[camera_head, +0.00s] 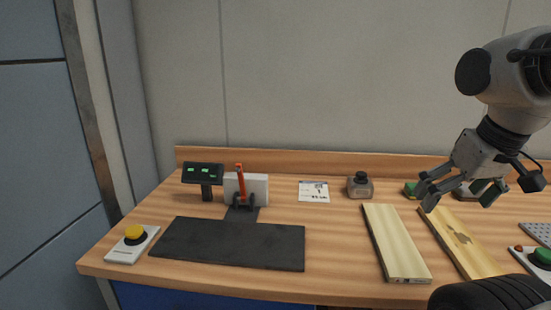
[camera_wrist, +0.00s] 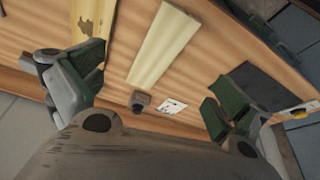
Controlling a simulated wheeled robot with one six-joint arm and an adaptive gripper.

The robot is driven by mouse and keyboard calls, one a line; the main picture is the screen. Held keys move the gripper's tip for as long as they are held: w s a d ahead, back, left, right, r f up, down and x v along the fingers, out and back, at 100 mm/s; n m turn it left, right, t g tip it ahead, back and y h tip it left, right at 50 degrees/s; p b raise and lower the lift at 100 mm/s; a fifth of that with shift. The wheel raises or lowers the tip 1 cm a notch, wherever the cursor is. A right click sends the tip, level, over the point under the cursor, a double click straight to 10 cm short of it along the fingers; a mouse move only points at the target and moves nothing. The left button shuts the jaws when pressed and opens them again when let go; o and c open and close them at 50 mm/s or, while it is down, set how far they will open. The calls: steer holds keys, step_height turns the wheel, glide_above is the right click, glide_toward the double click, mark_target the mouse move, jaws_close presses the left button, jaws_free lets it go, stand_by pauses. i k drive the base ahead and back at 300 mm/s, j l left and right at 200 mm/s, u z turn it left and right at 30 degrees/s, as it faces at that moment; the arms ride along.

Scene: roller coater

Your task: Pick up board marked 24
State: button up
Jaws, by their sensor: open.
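Two long boards lie flat on the wooden table on the right side of the head view. The left one is a plain pale board (camera_head: 393,240) with small marks on its near end face, too small to read. The right one (camera_head: 462,245) is yellower, with a brown patch on top. In the wrist view, the plain board (camera_wrist: 163,48) is near the middle and the patched board (camera_wrist: 93,20) is at the top left. I cannot read the number 24 on either. My gripper (camera_head: 456,194) is open and empty, above the far part of the boards.
A dark mat (camera_head: 230,243), a red-levered device (camera_head: 246,189) and a yellow button (camera_head: 134,234) are to the left. A green button box (camera_head: 540,256) is far right.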

mark_target(471, 258)
steer(key=k, duration=0.55)
steer(key=k+j+z, duration=0.1)
steer(key=z, duration=1.2)
steer(key=k+j, duration=0.1)
steer(key=j, duration=0.25)
steer(key=k+j, duration=0.15)
steer(key=j, duration=0.2)
steer(key=k+j, duration=0.1)
steer(key=j, duration=0.25)
steer(key=k+j, duration=0.15)
steer(key=j, duration=0.25)
steer(key=k+j+z, duration=0.1)
steer(key=j, duration=0.25)
steer(key=i+l+z, duration=0.1)
steer(key=i+l, duration=0.8)
steer(key=i, duration=0.15)
